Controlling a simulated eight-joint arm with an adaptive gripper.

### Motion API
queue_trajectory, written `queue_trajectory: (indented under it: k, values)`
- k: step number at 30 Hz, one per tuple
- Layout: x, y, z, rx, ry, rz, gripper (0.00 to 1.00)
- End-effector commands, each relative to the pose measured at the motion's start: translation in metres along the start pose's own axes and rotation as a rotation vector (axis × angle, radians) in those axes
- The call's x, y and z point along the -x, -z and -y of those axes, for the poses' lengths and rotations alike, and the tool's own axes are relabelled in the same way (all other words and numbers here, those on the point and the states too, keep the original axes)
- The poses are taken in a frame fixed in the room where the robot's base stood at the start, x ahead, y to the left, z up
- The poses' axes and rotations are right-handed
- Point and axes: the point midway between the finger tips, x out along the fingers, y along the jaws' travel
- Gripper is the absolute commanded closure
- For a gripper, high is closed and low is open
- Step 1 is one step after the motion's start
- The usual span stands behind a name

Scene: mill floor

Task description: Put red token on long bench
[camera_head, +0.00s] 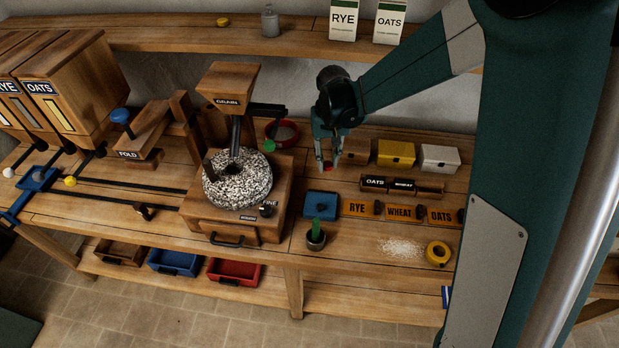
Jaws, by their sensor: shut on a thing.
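My gripper (328,163) points down over the bench's right half, to the right of the millstone. It is shut on a small red token (328,168), which shows between the fingertips. The token is mostly covered by the fingers. I cannot tell whether it touches anything below. The long bench (345,262) is a wooden worktop running across the view, with bare wood along its front.
The granite millstone (238,180) stands left of my gripper. A wooden box (352,149), yellow box (396,153) and white box (440,158) stand to its right. A blue block (320,204), label plates (400,212), spilled grain (400,247) and yellow tape roll (438,253) lie in front.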

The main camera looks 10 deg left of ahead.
Motion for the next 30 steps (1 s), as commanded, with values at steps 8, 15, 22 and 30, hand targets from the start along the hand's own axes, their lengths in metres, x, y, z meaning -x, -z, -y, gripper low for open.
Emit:
queue_trajectory:
  k: [8, 15, 22, 30]
  values:
    - [-0.029, 0.001, 0.000, 0.000, 0.000, 0.000, 0.85]
    - [-0.056, 0.000, 0.000, 0.000, 0.000, 0.000, 0.85]
    - [-0.061, 0.000, 0.000, 0.000, 0.000, 0.000, 0.85]
    - [-0.063, 0.000, 0.000, 0.000, 0.000, 0.000, 0.85]
